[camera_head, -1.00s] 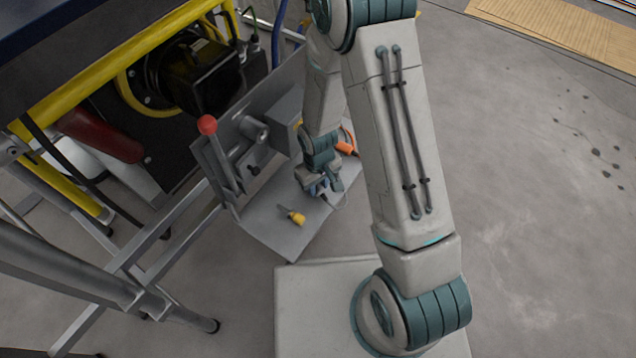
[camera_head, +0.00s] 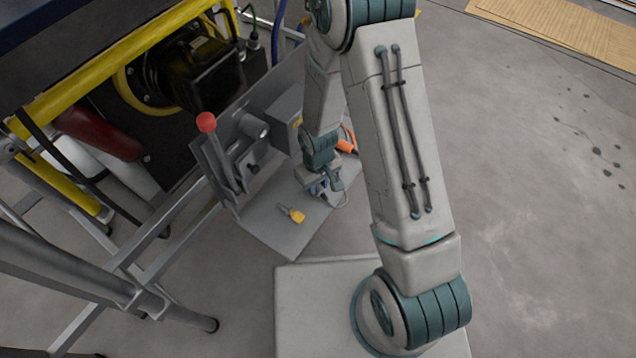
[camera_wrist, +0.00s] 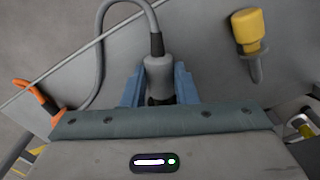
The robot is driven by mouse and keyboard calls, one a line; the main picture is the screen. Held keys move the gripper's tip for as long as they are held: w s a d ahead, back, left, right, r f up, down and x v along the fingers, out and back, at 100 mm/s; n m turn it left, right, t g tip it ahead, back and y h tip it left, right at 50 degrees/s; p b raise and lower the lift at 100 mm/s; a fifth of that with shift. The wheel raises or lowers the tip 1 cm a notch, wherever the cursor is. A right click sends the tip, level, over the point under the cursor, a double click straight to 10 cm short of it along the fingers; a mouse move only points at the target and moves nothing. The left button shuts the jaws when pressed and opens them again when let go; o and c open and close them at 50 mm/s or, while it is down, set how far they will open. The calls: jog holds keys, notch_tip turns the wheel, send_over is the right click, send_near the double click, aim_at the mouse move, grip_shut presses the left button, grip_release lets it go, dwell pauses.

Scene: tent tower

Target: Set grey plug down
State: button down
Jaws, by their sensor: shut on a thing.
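My gripper (camera_wrist: 159,88) is shut on the grey plug (camera_wrist: 157,70), which sits between the two blue fingers in the wrist view. A grey cable (camera_wrist: 101,50) leaves the plug's far end and loops to the left. In the head view my gripper (camera_head: 318,192) is low over the right part of a grey metal tray (camera_head: 270,228). The plug is mostly hidden there by the gripper. I cannot tell whether the plug touches the tray.
A yellow-handled plug (camera_head: 292,214) lies on the tray left of my gripper; it also shows in the wrist view (camera_wrist: 248,32). An orange connector (camera_head: 347,143) is behind the gripper. A red-knobbed lever (camera_head: 207,123) stands at the tray's left. The tray's front is clear.

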jog(key=shift+f, duration=0.15)
jog(key=c, duration=1.1)
grip_release()
jog(key=shift+o, duration=0.2)
notch_tip(320, 180, up, 14)
jog(key=p, duration=0.6)
jog(key=s+d+r+m+t+p, duration=0.1)
jog(key=s+d+r+m+p, duration=0.1)
jog(key=r+p, duration=0.8)
jog(key=s+d+r+m+t+p, duration=0.1)
jog(key=s+d+r+p, duration=0.4)
jog(key=r, duration=2.1)
jog(key=s+d+r+m+p, duration=0.3)
jog(key=s+d+r+p, duration=0.1)
jog(key=r+p, duration=1.2)
notch_tip(320, 180, up, 2)
jog(key=shift+s+d+r+t, duration=0.2)
jog(key=shift+d+t, duration=0.05)
jog(key=shift+t, duration=0.15)
